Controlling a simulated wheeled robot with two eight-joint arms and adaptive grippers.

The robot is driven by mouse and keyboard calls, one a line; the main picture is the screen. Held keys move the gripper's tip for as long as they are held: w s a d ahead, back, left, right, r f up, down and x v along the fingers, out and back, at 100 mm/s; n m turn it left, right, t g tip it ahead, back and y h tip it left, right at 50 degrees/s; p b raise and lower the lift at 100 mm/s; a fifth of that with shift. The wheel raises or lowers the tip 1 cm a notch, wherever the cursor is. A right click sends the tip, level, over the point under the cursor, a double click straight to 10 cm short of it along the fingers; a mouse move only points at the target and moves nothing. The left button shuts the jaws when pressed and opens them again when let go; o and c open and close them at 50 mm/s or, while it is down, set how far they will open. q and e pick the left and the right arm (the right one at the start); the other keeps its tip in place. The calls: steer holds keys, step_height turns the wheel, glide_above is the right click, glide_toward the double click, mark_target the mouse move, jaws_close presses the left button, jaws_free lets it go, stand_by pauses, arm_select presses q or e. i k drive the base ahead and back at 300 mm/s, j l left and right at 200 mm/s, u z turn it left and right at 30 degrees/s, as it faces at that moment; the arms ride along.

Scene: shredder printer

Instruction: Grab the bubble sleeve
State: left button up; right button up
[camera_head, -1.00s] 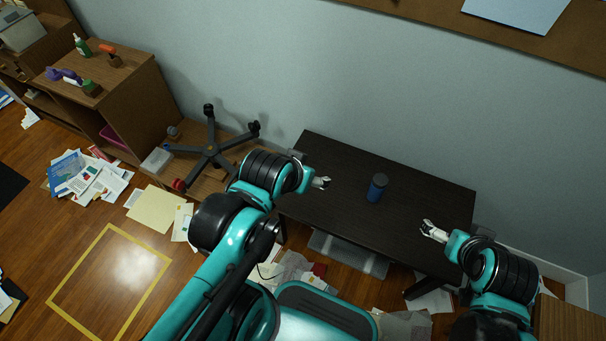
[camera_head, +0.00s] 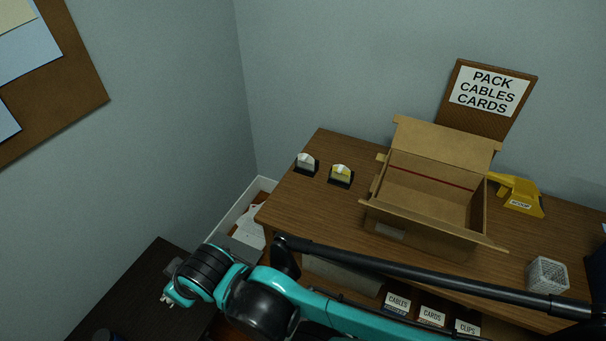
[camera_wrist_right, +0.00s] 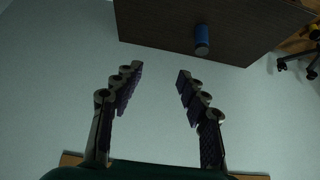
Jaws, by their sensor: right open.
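I cannot make out a bubble sleeve in either current view. My right gripper (camera_head: 167,298) is at the lower left of the head view, above the right end of the dark table (camera_head: 130,290). In the right wrist view its two fingers (camera_wrist_right: 159,73) are spread wide with nothing between them. Beyond them, the dark table (camera_wrist_right: 165,25) carries a blue cylinder (camera_wrist_right: 202,38). My left gripper is in neither current view.
Labelled bins (camera_head: 397,303) sit below. A white bin (camera_head: 240,222) stands between desk and wall.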

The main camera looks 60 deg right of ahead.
mark_target(545, 275)
steer(key=z, duration=4.15)
steer(key=i+z, duration=0.3)
steer(key=z, duration=0.15)
steer(key=i+z, duration=0.4)
steer(key=i+j+z, duration=0.2)
steer(key=z, duration=0.25)
